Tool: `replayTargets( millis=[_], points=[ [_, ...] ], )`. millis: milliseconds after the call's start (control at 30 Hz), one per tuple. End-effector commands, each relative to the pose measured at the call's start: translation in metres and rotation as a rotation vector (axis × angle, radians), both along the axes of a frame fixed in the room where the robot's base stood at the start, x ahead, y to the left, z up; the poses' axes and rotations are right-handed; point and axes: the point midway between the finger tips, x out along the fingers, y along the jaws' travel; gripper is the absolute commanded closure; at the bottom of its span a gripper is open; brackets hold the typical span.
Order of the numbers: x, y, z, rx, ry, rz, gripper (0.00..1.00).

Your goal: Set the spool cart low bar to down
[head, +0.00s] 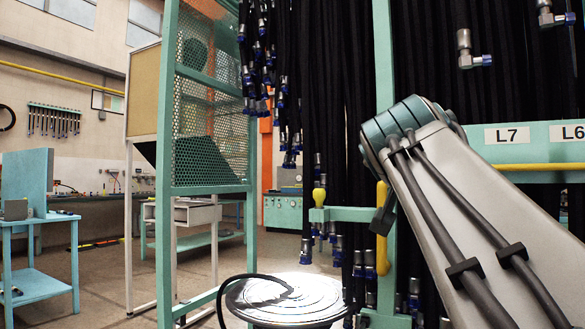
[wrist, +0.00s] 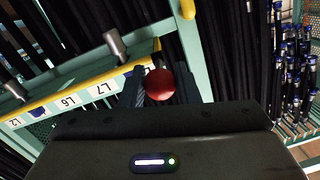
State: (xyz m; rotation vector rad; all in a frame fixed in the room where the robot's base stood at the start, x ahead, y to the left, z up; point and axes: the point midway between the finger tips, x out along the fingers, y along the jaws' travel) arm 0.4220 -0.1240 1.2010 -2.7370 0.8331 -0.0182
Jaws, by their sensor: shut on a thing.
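My gripper (wrist: 160,78) shows in the wrist view with its dark fingers on both sides of a red ball knob (wrist: 160,85), shut on it. Whatever the knob is mounted on is hidden behind it and the gripper. A yellow bar (wrist: 88,81) runs along the teal rack just beyond the fingers; it also shows in the head view (head: 545,167). I cannot tell from the pictures whether the knob belongs to the low bar. In the head view my arm crosses the right side, and the knob is not visible there.
Black hoses (head: 335,100) hang densely around the arm. A teal mesh frame (head: 210,110) stands left of them. A round metal disc (head: 262,297) with a black hose on it stands low in front. A blue workbench (head: 40,225) is at the far left. Open floor lies between.

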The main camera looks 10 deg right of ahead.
Motion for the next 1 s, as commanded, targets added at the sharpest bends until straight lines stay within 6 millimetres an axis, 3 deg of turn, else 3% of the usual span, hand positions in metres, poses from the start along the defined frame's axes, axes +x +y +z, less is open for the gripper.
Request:
replayTargets(
  millis=[467, 500, 567, 1000],
  points=[
    [0.001, -0.002, -0.006, 0.005, 0.008, -0.005, 1.0],
    [0.001, -0.002, -0.006, 0.005, 0.008, -0.005, 0.69],
    [0.001, -0.002, -0.006, 0.005, 0.008, -0.005, 0.52],
    [0.0, 0.0, 0.007, 0.001, 0.002, -0.001, 0.52]
  ],
)
